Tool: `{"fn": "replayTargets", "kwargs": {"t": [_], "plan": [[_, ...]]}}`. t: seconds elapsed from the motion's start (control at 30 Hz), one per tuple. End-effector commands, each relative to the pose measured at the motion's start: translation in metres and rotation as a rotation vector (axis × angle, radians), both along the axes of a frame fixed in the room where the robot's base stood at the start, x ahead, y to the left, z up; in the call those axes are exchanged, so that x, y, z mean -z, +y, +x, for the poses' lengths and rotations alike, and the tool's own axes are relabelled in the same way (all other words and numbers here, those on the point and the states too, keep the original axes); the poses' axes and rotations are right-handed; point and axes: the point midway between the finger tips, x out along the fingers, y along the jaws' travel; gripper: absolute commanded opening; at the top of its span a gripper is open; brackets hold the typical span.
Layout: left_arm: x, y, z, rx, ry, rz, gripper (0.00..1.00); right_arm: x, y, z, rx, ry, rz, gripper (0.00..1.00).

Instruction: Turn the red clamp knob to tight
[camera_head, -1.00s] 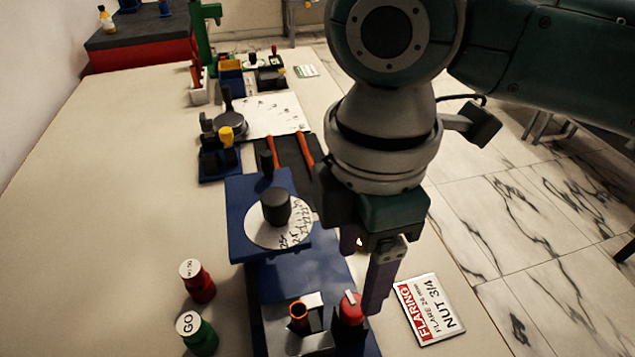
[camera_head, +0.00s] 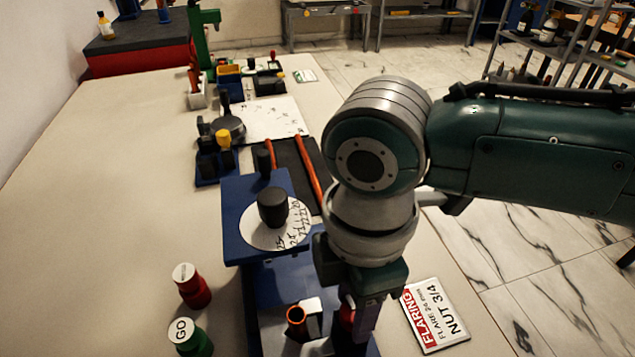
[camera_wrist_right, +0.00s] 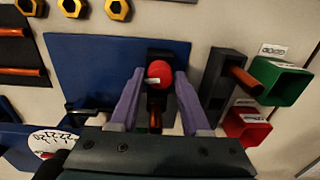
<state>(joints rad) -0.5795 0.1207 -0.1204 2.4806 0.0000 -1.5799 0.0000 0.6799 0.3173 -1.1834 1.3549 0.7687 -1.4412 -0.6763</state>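The red clamp knob (camera_head: 346,313) stands at the near right of the blue rig, mostly hidden behind my right gripper (camera_head: 357,318) in the head view. In the right wrist view the round red knob (camera_wrist_right: 160,73), with a pale pointer mark, lies between the purple fingertips of my right gripper (camera_wrist_right: 160,76). The fingers are spread, with a narrow gap seen beside the knob. A copper tube (camera_head: 296,315) stands upright left of the knob in a dark clamp block. My left gripper is not in view.
A dial disc with a black knob (camera_head: 272,207) sits on the blue rig behind. The flaring sign (camera_head: 436,315) lies right. The table's left side is clear.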

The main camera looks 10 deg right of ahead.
Motion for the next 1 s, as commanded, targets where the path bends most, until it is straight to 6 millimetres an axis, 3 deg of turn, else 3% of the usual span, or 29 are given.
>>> {"fn": "replayTargets", "kwargs": {"t": [0.03,0.4,0.6,0.8,1.0], "plan": [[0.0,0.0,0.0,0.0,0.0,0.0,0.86,0.0,0.0,0.0,0.0,0.0,0.0,0.4],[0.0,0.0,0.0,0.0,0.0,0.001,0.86,0.0,0.0,0.0,0.0,0.0,0.0,0.0],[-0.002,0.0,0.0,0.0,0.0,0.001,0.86,-0.001,0.0,0.0,0.006,0.001,0.001,0.0],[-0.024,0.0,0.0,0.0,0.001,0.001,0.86,-0.005,0.001,0.0,0.136,0.003,0.001,0.0],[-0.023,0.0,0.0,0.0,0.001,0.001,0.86,0.0,0.0,0.0,0.171,0.001,0.001,0.0]]}}
